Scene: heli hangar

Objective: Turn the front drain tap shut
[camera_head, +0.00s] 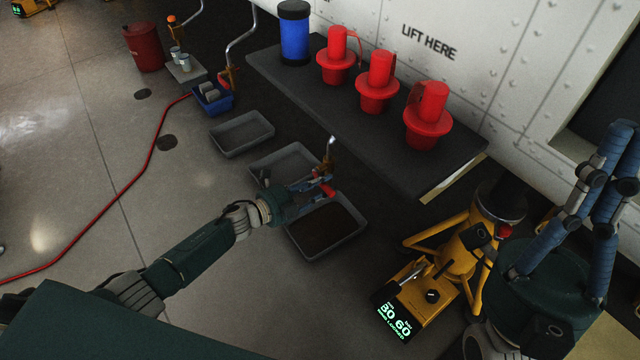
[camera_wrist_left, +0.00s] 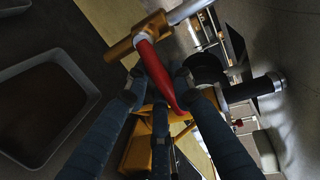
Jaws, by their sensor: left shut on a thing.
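The front drain tap (camera_head: 326,167) has a brass body on a pale pipe, above a dark-filled grey tray (camera_head: 328,232). Its red lever (camera_head: 328,191) sticks out from the body. In the left wrist view the brass body (camera_wrist_left: 133,40) is at the top and the red lever (camera_wrist_left: 158,75) runs down between my blue fingers. My left gripper (camera_head: 318,188) is shut on the lever; the fingers hide part of its end. My right gripper (camera_head: 612,150) is raised at the right of the head view, fingers extended apart and empty, away from the tap.
A dark shelf (camera_head: 300,88) with red plugs (camera_head: 377,82) and a blue canister (camera_head: 295,35) overhangs behind the tap. A yellow jack (camera_head: 450,262) stands right of the tray. Other trays (camera_head: 242,132) and a red hose (camera_head: 150,165) lie left. The left floor is mostly clear.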

